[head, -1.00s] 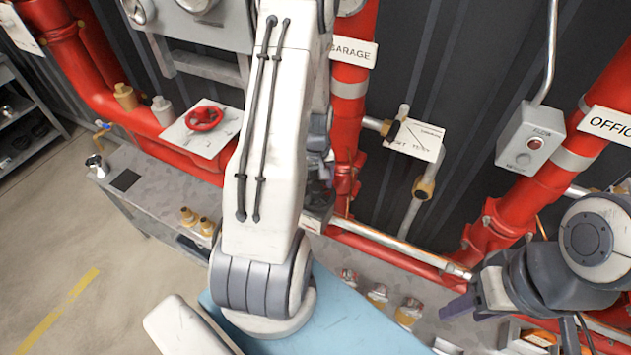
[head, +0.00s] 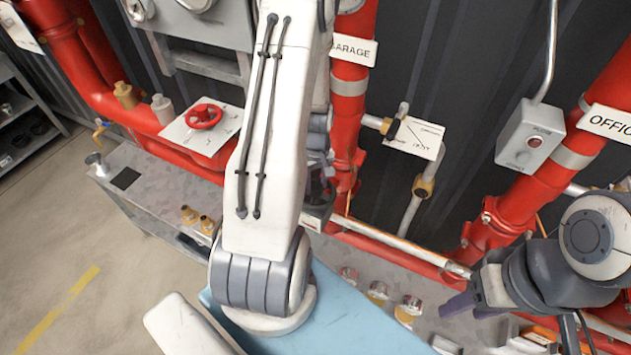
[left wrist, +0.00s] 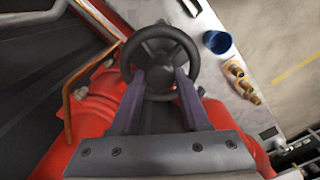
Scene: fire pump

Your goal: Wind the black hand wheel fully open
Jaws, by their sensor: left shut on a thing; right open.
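The black hand wheel (left wrist: 158,74) is in the upper middle of the left wrist view, a round rim with spokes and a hub, above red pipework. My left gripper (left wrist: 158,86) is shut on the hand wheel, with its two purple-grey fingers reaching in at either side of the hub. In the head view my left arm covers most of that gripper and wheel; only dark parts show beside the arm. My right gripper (head: 462,306) is open and empty at the lower right of the head view, away from the wheel.
Red pipes (head: 348,120) rise along the dark wall. A red hand wheel (head: 204,116) sits on a white plate at left. A grey switch box (head: 530,137) hangs at right. Brass fittings (left wrist: 240,80) and a blue cup (left wrist: 217,42) lie beside the wheel in the wrist view.

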